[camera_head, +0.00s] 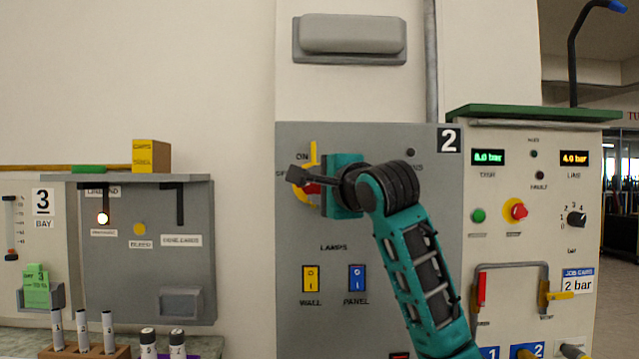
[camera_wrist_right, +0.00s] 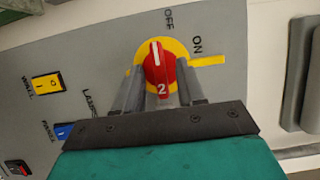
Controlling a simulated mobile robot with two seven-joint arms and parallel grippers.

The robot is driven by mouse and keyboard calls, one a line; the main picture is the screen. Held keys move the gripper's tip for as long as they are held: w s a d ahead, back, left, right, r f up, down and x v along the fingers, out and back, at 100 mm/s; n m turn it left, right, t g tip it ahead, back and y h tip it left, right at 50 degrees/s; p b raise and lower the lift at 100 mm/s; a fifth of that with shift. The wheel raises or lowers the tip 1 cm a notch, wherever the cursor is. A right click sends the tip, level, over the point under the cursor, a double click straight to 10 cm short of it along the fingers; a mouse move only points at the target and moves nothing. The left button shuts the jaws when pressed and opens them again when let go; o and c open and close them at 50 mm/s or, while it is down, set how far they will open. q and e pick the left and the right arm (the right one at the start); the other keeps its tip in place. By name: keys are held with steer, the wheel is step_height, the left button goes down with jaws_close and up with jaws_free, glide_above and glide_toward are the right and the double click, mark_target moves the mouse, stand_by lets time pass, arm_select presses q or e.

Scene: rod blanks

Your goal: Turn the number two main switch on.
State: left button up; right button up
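In the head view the red knob (camera_head: 312,190) is partly hidden behind my right gripper (camera_head: 298,176), on the panel marked 2 (camera_head: 380,270). In the wrist view my right gripper (camera_wrist_right: 160,88) has its two fingers apart, one on each side of the knob; whether they touch it is unclear. My left gripper is out of view.
Below are a yellow WALL switch (camera_head: 311,279) and a blue PANEL switch (camera_head: 357,278). To the right is a cabinet (camera_head: 540,230) with a red button (camera_head: 516,210) and displays. A grey board (camera_head: 150,260) hangs left, above tubes in a wooden rack (camera_head: 85,351).

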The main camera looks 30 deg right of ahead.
jaws_close()
stand_by(0.3)
stand_by(0.3)
